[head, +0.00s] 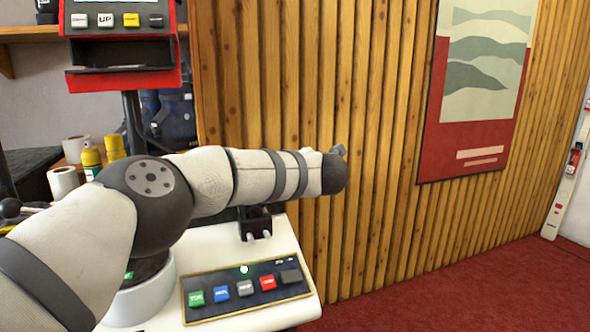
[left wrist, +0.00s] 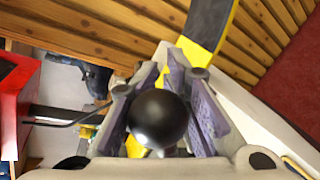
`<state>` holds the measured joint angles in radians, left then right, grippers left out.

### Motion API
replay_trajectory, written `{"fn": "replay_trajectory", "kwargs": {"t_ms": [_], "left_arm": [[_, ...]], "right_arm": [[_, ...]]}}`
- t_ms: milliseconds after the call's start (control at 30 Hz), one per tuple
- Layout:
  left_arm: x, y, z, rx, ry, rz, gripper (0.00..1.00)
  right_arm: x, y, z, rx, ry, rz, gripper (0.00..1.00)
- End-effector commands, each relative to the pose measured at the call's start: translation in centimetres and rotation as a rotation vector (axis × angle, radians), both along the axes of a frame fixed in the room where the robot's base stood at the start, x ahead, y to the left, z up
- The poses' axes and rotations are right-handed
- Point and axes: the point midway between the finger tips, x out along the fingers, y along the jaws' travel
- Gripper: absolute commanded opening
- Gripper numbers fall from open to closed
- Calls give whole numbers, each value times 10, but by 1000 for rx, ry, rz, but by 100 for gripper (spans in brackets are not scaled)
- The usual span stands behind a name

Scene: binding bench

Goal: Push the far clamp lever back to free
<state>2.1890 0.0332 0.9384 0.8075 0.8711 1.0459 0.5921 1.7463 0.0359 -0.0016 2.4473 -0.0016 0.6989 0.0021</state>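In the left wrist view a round black knob (left wrist: 158,118) sits between the two fingers of my left gripper (left wrist: 179,62). A yellow piece (left wrist: 137,147) shows below the knob; I take knob and piece for the clamp lever. I cannot tell whether the fingers touch the knob. A curved yellow and dark strip (left wrist: 212,22) rises beyond the fingertips. My right gripper is not in view.
A white bench top (head: 215,250) carries a button panel (head: 246,290) below my arm and a black bracket (head: 256,222). A red and black machine (head: 122,50) stands at back left. A slatted wood wall (head: 310,75) rises behind. Red floor (head: 450,270) is clear at right.

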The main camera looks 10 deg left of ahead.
Motion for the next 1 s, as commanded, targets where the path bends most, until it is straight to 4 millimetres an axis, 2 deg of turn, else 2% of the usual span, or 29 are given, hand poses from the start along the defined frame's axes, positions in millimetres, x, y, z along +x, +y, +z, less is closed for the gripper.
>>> {"fn": "replay_trajectory", "kwargs": {"t_ms": [33,133,433,533,667,900,1000], "left_arm": [[0,-2,-4,0,5,-2,29],[0,-1,-2,1,3,-2,51],[0,0,1,3,-1,1,51],[-6,-4,5,3,-2,-1,51],[-28,-14,12,4,-2,-4,51],[-81,-42,30,4,-3,-3,51],[-94,-48,34,3,-1,0,51]], "right_arm": [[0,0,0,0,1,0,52],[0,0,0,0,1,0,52],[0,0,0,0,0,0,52],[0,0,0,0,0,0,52],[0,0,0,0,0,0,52],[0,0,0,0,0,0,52],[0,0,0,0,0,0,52]]}}
